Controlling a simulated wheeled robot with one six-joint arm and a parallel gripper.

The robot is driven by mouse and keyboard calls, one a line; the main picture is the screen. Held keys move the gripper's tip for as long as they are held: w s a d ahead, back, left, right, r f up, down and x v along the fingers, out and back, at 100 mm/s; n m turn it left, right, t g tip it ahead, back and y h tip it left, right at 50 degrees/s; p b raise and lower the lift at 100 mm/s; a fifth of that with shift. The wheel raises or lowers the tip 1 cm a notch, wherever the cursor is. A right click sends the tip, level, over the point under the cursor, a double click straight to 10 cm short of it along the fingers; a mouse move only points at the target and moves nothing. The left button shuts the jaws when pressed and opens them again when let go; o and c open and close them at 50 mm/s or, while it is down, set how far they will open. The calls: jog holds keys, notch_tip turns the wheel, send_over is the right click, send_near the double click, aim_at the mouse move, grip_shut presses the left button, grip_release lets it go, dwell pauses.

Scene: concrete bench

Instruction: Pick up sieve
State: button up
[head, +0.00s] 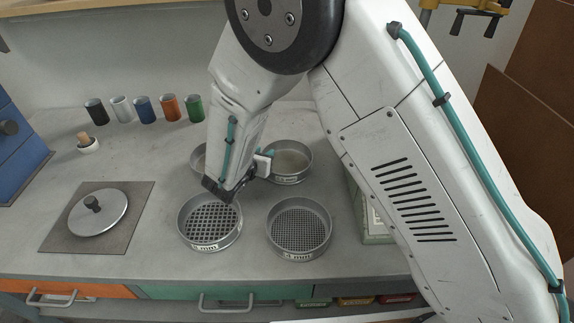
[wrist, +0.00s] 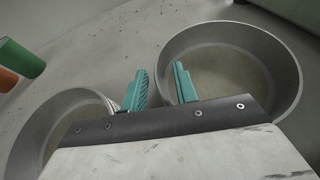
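Several round grey metal sieves stand on the bench. In the head view, a coarse-mesh sieve (head: 210,236) is front left and a finer-mesh sieve (head: 299,232) front right. A back right sieve (head: 291,163) has very fine mesh; a back left sieve (head: 198,160) is mostly hidden by my arm. My gripper (head: 267,157) is beside the back right sieve's left rim. In the wrist view my gripper (wrist: 160,79) is open and empty. Its teal fingers appear on either side of the right-hand sieve's (wrist: 284,77) near rim; their height is unclear. Another sieve (wrist: 45,122) lies left.
Several coloured cylinders (head: 145,109) line the back left, with a small wooden-knobbed piece (head: 87,144) before them. A pale green box (head: 374,225) stands right, partly behind my arm.

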grip_shut()
dwell(0.3)
